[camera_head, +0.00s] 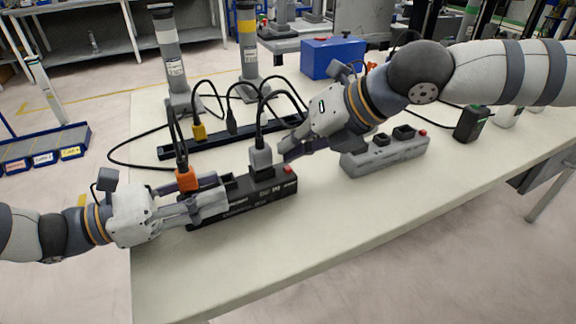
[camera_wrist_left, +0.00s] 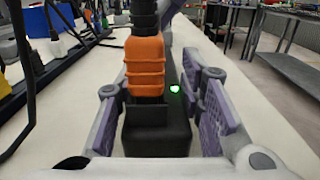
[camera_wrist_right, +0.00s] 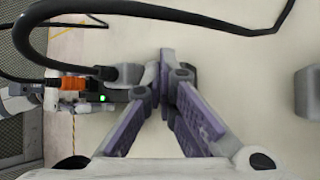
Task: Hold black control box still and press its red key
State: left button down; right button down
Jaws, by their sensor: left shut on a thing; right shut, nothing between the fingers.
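The black control box (camera_head: 255,200) lies on the table with an orange plug (camera_head: 187,179) and a grey plug (camera_head: 260,157) in its top. Its red key (camera_head: 288,169) is at the right end. My left gripper (camera_head: 215,203) is shut on the box's left end, fingers on both sides; the left wrist view shows the black end (camera_wrist_left: 157,135) between them and a green light (camera_wrist_left: 174,88). My right gripper (camera_head: 287,152) is shut and empty, close to the key. In the right wrist view its fingers (camera_wrist_right: 167,70) hide the key; I cannot tell whether they touch it.
A grey power strip (camera_head: 385,155) lies to the right, also with a red key. A long black strip (camera_head: 205,140) with a yellow plug lies behind. Cables loop around the plugs. A blue box (camera_head: 332,57) stands at the back. The front table top is clear.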

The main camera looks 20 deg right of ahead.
aim_at(291, 170)
jog(key=shift+f, duration=0.35)
jog(key=shift+f, duration=0.5)
dwell(0.7)
jog(key=shift+r, duration=0.9)
jog(key=shift+r, duration=0.1)
jog(key=shift+r, duration=2.45)
pick_arm(q)
jog(key=c, duration=1)
grip_release()
